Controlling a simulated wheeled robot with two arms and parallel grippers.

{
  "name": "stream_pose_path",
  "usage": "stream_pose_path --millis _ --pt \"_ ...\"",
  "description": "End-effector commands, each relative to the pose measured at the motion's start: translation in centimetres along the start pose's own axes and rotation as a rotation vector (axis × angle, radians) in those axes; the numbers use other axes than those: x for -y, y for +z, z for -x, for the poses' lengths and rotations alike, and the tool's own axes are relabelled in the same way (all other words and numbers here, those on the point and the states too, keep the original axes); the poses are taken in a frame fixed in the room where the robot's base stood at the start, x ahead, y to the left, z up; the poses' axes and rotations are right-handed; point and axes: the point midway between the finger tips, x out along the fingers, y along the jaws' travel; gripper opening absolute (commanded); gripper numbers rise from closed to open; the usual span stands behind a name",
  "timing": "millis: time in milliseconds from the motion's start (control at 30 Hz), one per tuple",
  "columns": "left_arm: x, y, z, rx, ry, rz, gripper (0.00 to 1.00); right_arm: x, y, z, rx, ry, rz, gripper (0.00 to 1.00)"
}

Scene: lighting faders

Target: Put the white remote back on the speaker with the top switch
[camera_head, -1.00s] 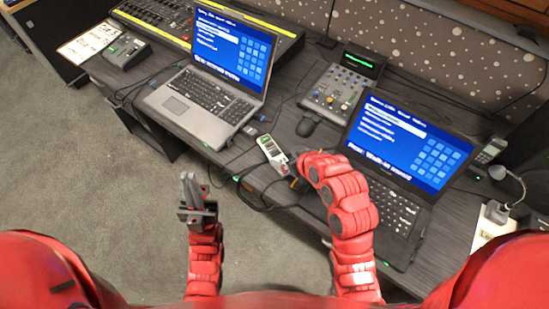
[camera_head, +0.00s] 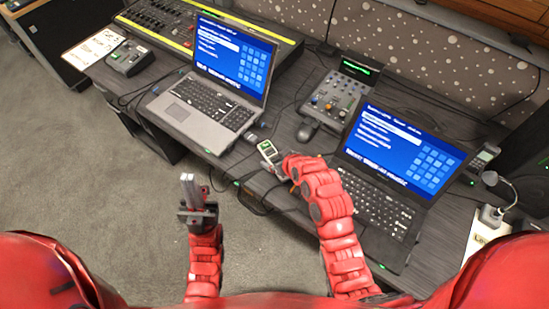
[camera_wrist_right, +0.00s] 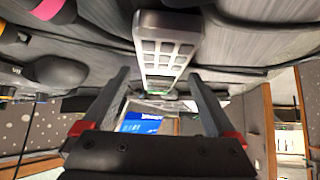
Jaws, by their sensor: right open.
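The white remote (camera_head: 267,152) lies near the front edge of the dark desk in the head view, left of the right laptop. My right gripper (camera_head: 285,165) is at its lower end and hides part of it. In the right wrist view the light-coloured remote (camera_wrist_right: 168,50), with rows of buttons, is just ahead of my open right fingers (camera_wrist_right: 158,76). I cannot tell whether they touch it. My left gripper (camera_head: 193,188) is over the grey floor in front of the desk, fingers close together and empty.
A grey laptop (camera_head: 205,100) is left of the remote and a black laptop (camera_head: 385,190) right of it. A mouse (camera_head: 307,130) and a small mixer (camera_head: 338,98) are behind. Cables (camera_head: 250,195) run along the desk's front edge. A lamp (camera_head: 503,200) stands at right.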

Motion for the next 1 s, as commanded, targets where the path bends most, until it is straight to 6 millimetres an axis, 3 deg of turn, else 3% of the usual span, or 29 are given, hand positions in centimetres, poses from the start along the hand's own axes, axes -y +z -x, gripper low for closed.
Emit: stream_pose_path --millis 100,600,1000 --pt "0.0 0.01 0.03 0.0 0.0 0.0 0.0 -0.01 0.01 0.01 0.0 0.0 0.0 0.89" --pt "0.0 0.01 0.03 0.0 0.0 0.0 0.0 -0.01 0.01 0.04 0.0 0.0 0.0 0.0" --pt "-0.02 0.05 0.32 0.0 0.0 0.0 0.0 -0.02 -0.36 0.32 -0.003 0.0 0.0 0.0"
